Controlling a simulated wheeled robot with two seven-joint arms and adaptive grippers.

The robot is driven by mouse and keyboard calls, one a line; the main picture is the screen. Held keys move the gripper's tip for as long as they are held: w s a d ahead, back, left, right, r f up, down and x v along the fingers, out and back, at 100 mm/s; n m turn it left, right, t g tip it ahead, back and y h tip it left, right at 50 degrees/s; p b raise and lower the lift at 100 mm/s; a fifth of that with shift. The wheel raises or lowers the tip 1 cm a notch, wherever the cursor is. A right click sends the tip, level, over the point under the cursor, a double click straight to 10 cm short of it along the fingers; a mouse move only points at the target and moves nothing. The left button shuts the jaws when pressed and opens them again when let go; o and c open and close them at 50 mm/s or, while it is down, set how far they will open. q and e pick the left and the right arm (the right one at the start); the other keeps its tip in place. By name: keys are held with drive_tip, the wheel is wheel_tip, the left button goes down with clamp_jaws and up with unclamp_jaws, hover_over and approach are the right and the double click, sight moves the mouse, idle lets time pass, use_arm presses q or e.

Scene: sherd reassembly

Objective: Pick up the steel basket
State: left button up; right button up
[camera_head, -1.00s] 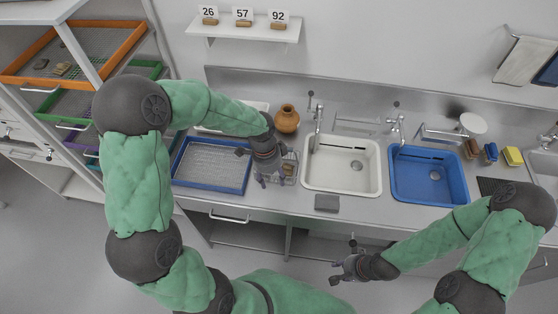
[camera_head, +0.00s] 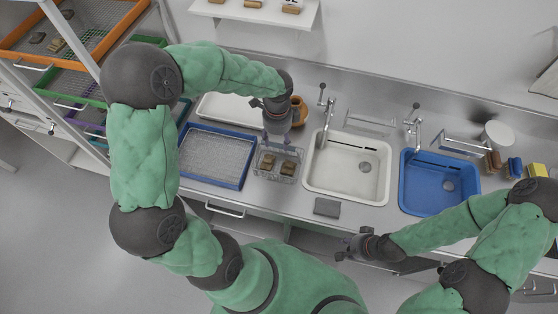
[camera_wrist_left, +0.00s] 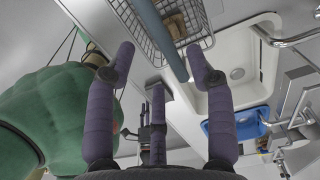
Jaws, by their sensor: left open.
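The steel basket (camera_head: 268,176) is a wire basket on the counter between the blue tray and the white sink, with brown sherds (camera_head: 287,167) inside. It also shows at the top of the left wrist view (camera_wrist_left: 203,28). My left gripper (camera_head: 278,143) is open and empty, above the back of the basket. In the left wrist view its purple fingers (camera_wrist_left: 160,62) are spread, and a blue-grey bar (camera_wrist_left: 165,42) crosses between them in front of the basket. My right gripper (camera_head: 343,246) hangs in front of the counter, away from the basket; its finger opening is unclear.
The blue tray (camera_head: 243,183) lies left of the basket and the white sink (camera_head: 345,180) right of it. A clay jar (camera_head: 298,112) stands behind, partly hidden. A blue sink (camera_head: 425,197) is farther right.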

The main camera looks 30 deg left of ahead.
sight(278, 146)
use_arm(q)
drive_tip(key=shift+w+f+b, duration=0.15)
drive_tip(key=shift+f+b, duration=0.25)
drive_tip(key=shift+f, duration=2.3)
drive_tip(key=shift+f, duration=0.25)
clamp_jaws()
